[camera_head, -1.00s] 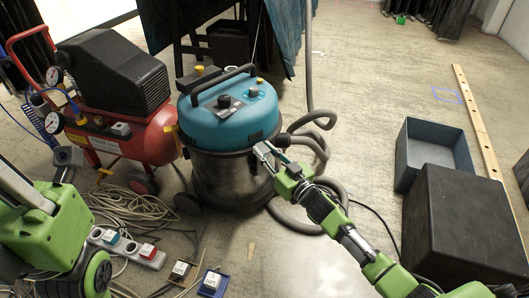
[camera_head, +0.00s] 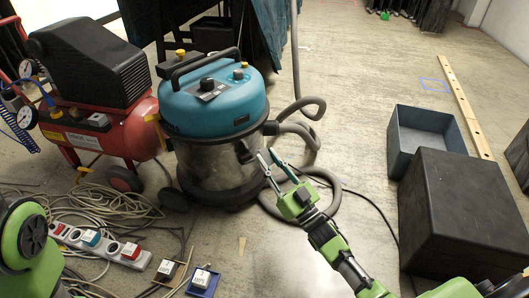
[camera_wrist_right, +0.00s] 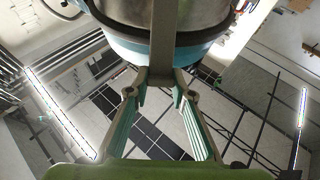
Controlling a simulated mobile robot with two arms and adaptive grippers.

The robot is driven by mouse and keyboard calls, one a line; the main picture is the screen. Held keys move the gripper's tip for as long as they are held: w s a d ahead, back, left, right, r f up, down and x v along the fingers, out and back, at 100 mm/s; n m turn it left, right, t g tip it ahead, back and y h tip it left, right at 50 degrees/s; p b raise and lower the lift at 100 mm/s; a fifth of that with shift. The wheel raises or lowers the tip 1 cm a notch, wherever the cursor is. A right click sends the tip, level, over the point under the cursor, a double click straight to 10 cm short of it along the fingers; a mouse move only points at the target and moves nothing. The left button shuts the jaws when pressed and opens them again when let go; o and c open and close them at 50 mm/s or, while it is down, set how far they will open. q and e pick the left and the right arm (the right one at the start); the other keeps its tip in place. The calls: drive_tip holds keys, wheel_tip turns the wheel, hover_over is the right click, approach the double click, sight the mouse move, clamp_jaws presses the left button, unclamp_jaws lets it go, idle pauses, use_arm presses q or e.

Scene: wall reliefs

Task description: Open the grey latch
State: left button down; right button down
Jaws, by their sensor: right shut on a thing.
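The vacuum cleaner (camera_head: 215,120) has a teal lid with a black handle on a shiny metal drum. It stands upright on the floor. My right gripper (camera_head: 268,162) is at the right side of the drum, below the lid's edge. In the right wrist view, the grey latch (camera_wrist_right: 163,40) is an upright grey strip running down from the top in front of the drum. Its lower end is between the tips of my right gripper (camera_wrist_right: 160,92), which is shut on it. The latch is too small to make out in the head view. My left gripper is out of view.
A red air compressor (camera_head: 118,133) stands left of the vacuum, with coiled cables (camera_head: 105,205) and a power strip (camera_head: 100,246) before it. A grey hose (camera_head: 318,205) loops behind my right gripper. A black box (camera_head: 465,210) and an open grey bin (camera_head: 400,150) stand at the right.

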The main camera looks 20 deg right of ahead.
drive_tip(key=shift+s+d+f, duration=0.1)
drive_tip(key=shift+s+f, duration=0.2)
drive_tip(key=shift+f, duration=0.55)
drive_tip(key=shift+s+d+f, duration=0.1)
drive_tip(key=shift+s+f, duration=0.2)
drive_tip(key=shift+f, duration=0.55)
drive_tip(key=shift+a, duration=0.1)
drive_tip(key=c, duration=1.8)
unclamp_jaws()
drive_tip(key=shift+w+a, duration=0.1)
drive_tip(key=shift+o, duration=0.2)
drive_tip(key=v, duration=1.2)
drive_tip(key=shift+r, duration=0.25)
